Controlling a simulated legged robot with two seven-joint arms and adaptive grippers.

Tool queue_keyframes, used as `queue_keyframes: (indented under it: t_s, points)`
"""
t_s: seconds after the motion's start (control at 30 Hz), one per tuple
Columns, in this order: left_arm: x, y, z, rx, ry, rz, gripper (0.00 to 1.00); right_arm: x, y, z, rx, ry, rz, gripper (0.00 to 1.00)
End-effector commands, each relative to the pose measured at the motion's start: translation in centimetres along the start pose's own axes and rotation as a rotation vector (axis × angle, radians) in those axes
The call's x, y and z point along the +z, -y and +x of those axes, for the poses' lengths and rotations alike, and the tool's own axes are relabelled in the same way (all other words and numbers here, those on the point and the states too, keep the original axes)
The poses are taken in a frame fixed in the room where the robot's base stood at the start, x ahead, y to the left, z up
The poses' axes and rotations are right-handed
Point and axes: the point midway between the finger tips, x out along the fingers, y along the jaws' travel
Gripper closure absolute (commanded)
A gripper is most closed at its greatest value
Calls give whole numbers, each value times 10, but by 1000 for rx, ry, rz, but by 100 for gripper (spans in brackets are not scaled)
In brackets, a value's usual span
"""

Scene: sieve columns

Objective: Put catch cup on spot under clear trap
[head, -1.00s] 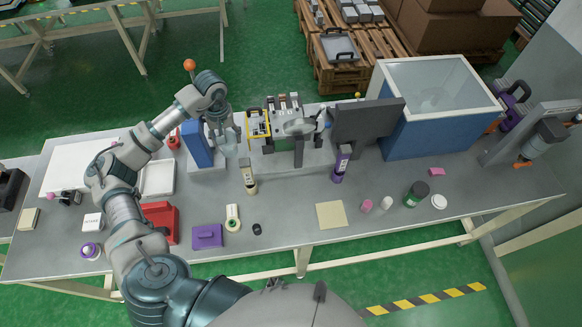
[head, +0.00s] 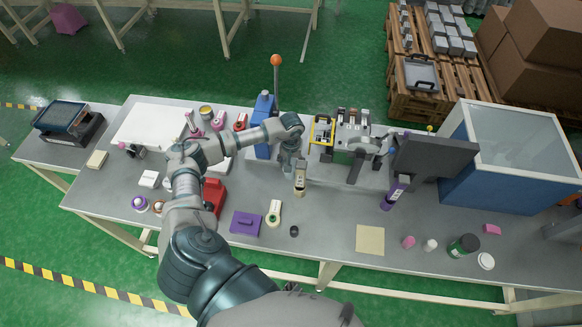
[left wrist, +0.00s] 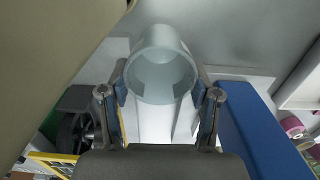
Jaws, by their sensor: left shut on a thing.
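The catch cup (left wrist: 160,68), a translucent grey-blue round cup, sits between the two fingers of my left gripper (left wrist: 160,100) in the left wrist view, with its open mouth in sight. The gripper is shut on it. In the head view my left gripper (head: 289,162) is over the table, just right of and in front of a blue upright block (head: 263,127), behind a pale bottle (head: 300,180). The cup is mostly hidden by the gripper there. I cannot pick out the clear trap or the spot under it. My right gripper is not in view.
The blue block (left wrist: 255,125) stands close to the right finger in the left wrist view. A grey machine with a yellow frame (head: 322,131) stands to the right of the gripper.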

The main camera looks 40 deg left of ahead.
Motion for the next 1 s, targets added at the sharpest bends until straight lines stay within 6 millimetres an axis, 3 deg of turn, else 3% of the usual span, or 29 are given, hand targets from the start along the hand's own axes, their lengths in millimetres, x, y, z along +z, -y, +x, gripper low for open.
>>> queue_keyframes:
  t_s: [0.2,0.53,0.57,0.63,1.0]
  points:
    - [2,-2,29,-3,2,0,62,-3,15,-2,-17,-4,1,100]
    - [0,0,34,0,1,0,62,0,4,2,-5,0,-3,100]
    - [0,0,33,0,1,0,33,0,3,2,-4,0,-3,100]
    - [0,0,32,0,1,0,15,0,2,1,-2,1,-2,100]
    - [0,-1,29,-1,1,0,13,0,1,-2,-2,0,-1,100]
